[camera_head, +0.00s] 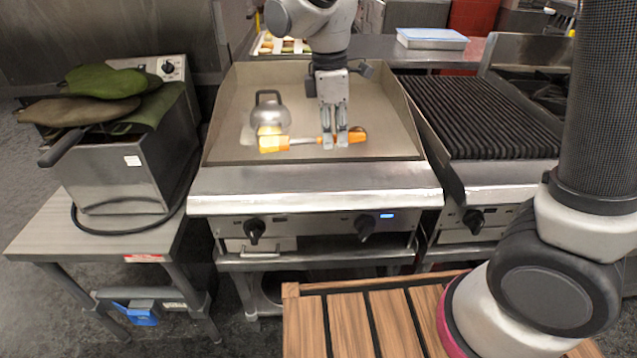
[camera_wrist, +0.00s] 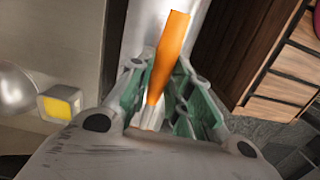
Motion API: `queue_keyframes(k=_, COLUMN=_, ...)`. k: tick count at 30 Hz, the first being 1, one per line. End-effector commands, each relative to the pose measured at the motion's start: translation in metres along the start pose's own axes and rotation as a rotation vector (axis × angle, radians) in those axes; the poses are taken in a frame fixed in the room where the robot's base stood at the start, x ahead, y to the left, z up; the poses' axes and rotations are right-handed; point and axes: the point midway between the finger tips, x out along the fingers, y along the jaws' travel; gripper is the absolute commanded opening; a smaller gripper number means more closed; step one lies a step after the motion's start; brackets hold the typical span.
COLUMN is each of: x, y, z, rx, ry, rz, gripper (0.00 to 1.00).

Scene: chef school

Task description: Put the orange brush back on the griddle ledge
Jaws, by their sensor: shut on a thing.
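The orange brush (camera_head: 276,144) lies roughly level across my gripper (camera_head: 334,140) in the head view, its wide orange-yellow end to the left and a short end showing to the right. My gripper points down over the front part of the griddle plate (camera_head: 230,110), with its fingers shut around the brush's slim middle. In the wrist view an orange part of the brush (camera_wrist: 170,50) sticks out between the fingers (camera_wrist: 158,105). The steel griddle ledge (camera_head: 315,178) runs along the front of the plate and is bare. I cannot tell whether the brush touches the plate.
A steel dome with a dark handle (camera_head: 270,112) stands on the griddle left of my gripper, with a yellow piece by it. A ribbed grill (camera_head: 480,115) is to the right. A fryer with green and brown mitts (camera_head: 110,80) stands left. A slatted wooden top (camera_head: 350,325) is in front.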

Motion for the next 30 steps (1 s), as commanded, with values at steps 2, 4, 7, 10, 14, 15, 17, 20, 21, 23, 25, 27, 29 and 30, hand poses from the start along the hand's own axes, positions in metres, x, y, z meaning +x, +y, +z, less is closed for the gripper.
queue_keyframes(k=2, x=0.000, y=0.001, z=0.001, rx=0.001, ry=0.032, rz=0.001, gripper=0.00)
queue_keyframes(k=4, x=0.006, y=0.000, z=0.001, rx=-0.001, ry=0.051, rz=-0.002, gripper=0.00)
queue_keyframes(k=7, x=0.025, y=-0.001, z=-0.001, rx=-0.003, ry=0.058, rz=-0.005, gripper=0.00)
queue_keyframes(k=10, x=0.045, y=0.000, z=-0.003, rx=-0.003, ry=0.058, rz=-0.004, gripper=0.00)
queue_keyframes(k=14, x=0.060, y=0.000, z=-0.004, rx=-0.003, ry=0.058, rz=-0.002, gripper=0.00)
queue_keyframes(k=15, x=0.064, y=0.000, z=-0.004, rx=-0.003, ry=0.059, rz=-0.002, gripper=0.00)
queue_keyframes(k=17, x=0.072, y=0.000, z=-0.005, rx=-0.003, ry=0.057, rz=-0.003, gripper=0.00)
queue_keyframes(k=20, x=0.087, y=0.001, z=-0.006, rx=-0.003, ry=0.057, rz=-0.002, gripper=0.00)
queue_keyframes(k=21, x=0.093, y=0.000, z=-0.006, rx=-0.003, ry=0.057, rz=-0.003, gripper=0.00)
queue_keyframes(k=23, x=0.098, y=0.001, z=-0.007, rx=-0.003, ry=0.058, rz=-0.001, gripper=0.00)
queue_keyframes(k=25, x=0.100, y=0.001, z=-0.007, rx=-0.003, ry=0.059, rz=0.000, gripper=0.00)
queue_keyframes(k=27, x=0.100, y=0.001, z=-0.007, rx=-0.003, ry=0.059, rz=0.000, gripper=0.00)
queue_keyframes(k=29, x=0.100, y=0.001, z=-0.007, rx=-0.003, ry=0.059, rz=0.000, gripper=0.00)
queue_keyframes(k=30, x=0.100, y=0.001, z=-0.007, rx=-0.003, ry=0.059, rz=0.000, gripper=0.00)
